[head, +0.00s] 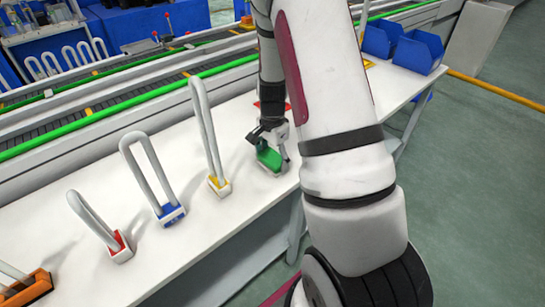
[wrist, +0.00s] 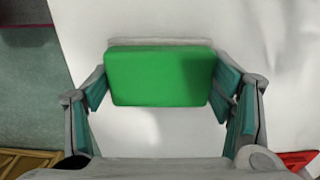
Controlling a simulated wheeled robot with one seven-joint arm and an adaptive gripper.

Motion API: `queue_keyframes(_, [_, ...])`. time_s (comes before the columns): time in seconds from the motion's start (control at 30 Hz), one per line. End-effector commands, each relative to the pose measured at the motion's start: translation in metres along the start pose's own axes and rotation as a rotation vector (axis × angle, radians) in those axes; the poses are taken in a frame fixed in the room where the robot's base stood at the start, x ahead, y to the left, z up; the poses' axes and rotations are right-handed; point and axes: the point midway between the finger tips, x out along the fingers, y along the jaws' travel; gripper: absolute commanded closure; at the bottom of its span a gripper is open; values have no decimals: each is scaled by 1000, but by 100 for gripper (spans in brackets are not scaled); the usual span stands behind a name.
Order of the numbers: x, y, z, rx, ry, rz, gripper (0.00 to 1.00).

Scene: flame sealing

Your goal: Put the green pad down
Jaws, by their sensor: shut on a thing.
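The green pad (head: 269,158) is a flat green block with a pale grey edge, low at the white table near its front edge. It fills the upper middle of the wrist view (wrist: 160,70). My gripper (head: 271,148) is shut on it, with one teal-lined finger at each short side in the wrist view (wrist: 160,90). I cannot tell whether the pad's underside touches the table or is slightly above it. My arm hides part of the table to the right.
On the white table (head: 230,225), pads with upright grey loops stand to the left: yellow (head: 219,186), blue (head: 171,213), red (head: 120,246) and orange (head: 28,287). A red pad (head: 262,104) lies behind my gripper. Blue bins (head: 418,52) stand at the back right. A conveyor runs behind.

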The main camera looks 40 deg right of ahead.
Motion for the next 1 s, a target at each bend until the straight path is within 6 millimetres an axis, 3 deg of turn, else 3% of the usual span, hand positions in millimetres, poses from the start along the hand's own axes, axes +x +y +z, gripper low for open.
queue_keyframes(0.03, [1, 0, 0, 1, 0, 1, 21])
queue_keyframes(0.1, [1, 0, 0, 0, 0, 1, 6])
queue_keyframes(0.57, [-5, 0, 0, 0, 1, -1, 6])
queue_keyframes(1.0, [-87, -1, 0, -2, 2, -4, 6])
